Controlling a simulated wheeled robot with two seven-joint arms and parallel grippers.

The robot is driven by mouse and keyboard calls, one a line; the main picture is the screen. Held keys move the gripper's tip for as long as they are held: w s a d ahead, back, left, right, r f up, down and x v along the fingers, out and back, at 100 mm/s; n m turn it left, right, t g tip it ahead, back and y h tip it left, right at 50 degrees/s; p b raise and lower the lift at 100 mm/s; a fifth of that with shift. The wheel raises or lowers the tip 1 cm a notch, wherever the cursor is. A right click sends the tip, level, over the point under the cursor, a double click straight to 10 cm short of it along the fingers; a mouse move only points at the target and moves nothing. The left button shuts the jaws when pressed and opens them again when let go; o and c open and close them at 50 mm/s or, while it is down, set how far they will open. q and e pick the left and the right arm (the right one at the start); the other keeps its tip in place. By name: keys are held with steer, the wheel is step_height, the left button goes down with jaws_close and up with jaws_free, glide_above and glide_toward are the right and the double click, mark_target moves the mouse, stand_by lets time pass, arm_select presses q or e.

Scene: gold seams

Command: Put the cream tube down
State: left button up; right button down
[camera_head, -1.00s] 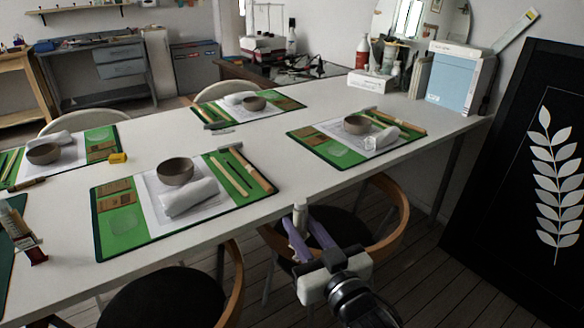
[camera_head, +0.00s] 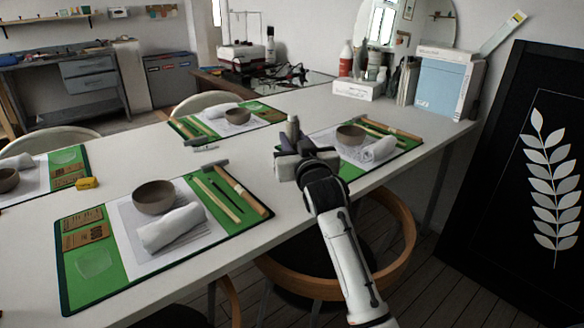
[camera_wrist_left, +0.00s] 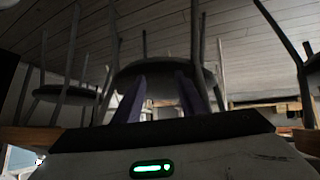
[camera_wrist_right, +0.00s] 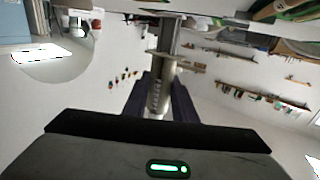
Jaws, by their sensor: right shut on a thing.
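The cream tube (camera_head: 293,127) is a small greyish-beige tube standing up from between the fingers of my right gripper (camera_head: 290,145). In the right wrist view the tube (camera_wrist_right: 158,97) lies between the two dark purple fingers, with the gripper shut on it. The gripper is over the white table (camera_head: 245,155), just left of the right-hand green mat; whether the tube's base touches the table is hidden by the gripper. My left gripper (camera_wrist_left: 158,90) shows only in its own wrist view, its purple fingers apart and nothing between them, below chair-like legs and seats.
Green mats (camera_head: 75,284) carry bowls (camera_head: 153,197), rolled white cloths (camera_head: 170,228) and wooden tools. A hammer-like tool (camera_head: 214,165) lies near the front mat's back edge. A wooden chair (camera_head: 400,235) stands at the table's front edge.

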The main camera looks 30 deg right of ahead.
step_height(320, 180, down, 5)
steer(key=shift+b, duration=0.7)
steer(key=shift+f, duration=0.15)
arm_select(q)
steer(key=shift+d, duration=0.15)
arm_select(e)
steer(key=shift+f, duration=0.7)
steer(key=c, duration=1.5)
jaws_free()
steer(key=shift+f, duration=0.1)
arm_select(q)
steer(key=shift+w+f, duration=0.1)
steer(key=shift+f, duration=0.05)
arm_select(e)
steer(key=shift+o, duration=0.2)
steer(key=shift+r, duration=0.2)
